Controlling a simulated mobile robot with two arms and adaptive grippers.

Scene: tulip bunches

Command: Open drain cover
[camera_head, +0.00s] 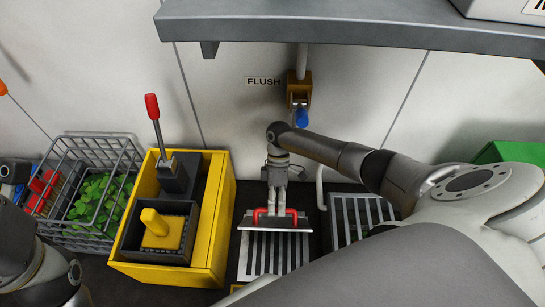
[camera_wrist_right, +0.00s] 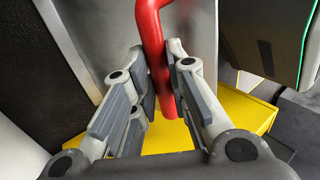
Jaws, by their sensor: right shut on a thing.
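The drain cover is a grey metal plate (camera_head: 300,224) with a red bar handle (camera_head: 262,214). In the head view the plate shows as a narrow strip and looks tilted up, above a slatted grate (camera_head: 275,255). My right gripper (camera_head: 277,207) reaches down to the handle. In the right wrist view the red handle (camera_wrist_right: 152,40) runs between the fingers of my right gripper (camera_wrist_right: 158,95), which is shut on it, with the grey plate (camera_wrist_right: 100,35) behind.
A yellow box (camera_head: 215,215) with a red-tipped lever (camera_head: 153,108) stands close left of the grate. A wire basket (camera_head: 108,170) with green leaves is farther left. Another slatted grate (camera_head: 345,210) lies to the right. A grey shelf (camera_head: 350,30) hangs above, and a blue-ended valve (camera_head: 301,117) is on the wall.

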